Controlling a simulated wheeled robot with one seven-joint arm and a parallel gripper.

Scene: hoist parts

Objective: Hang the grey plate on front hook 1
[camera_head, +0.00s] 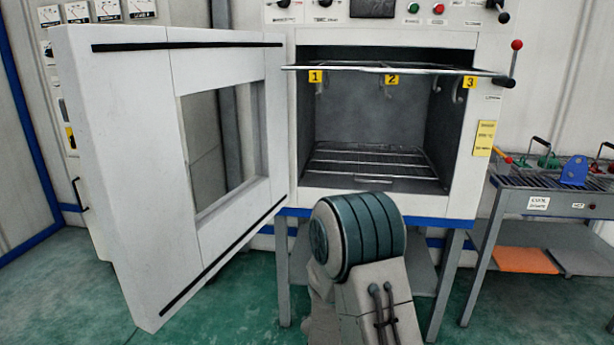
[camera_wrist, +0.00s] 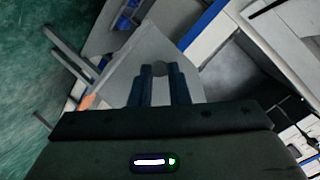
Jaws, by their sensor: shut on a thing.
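My gripper (camera_wrist: 161,80) shows in the wrist view with its two dark blue fingers close together. It is shut on the grey plate (camera_wrist: 150,48), a flat pale piece that reaches out past the fingertips. A small round dark spot shows between the fingertips. In the head view my arm hides the gripper and the plate. Front hook 1 (camera_head: 320,86) hangs under the yellow label 1 at the left of the open oven's front rail (camera_head: 350,67). It looks empty. The plate's distance from the hook cannot be told.
Hook 2 (camera_head: 388,87) and hook 3 (camera_head: 457,92) hang along the same rail and look empty. The oven door (camera_head: 140,130) stands wide open at left. A wire rack (camera_head: 370,160) lies inside. A side table (camera_head: 560,203) at right carries a blue plate (camera_head: 574,171) and handled parts.

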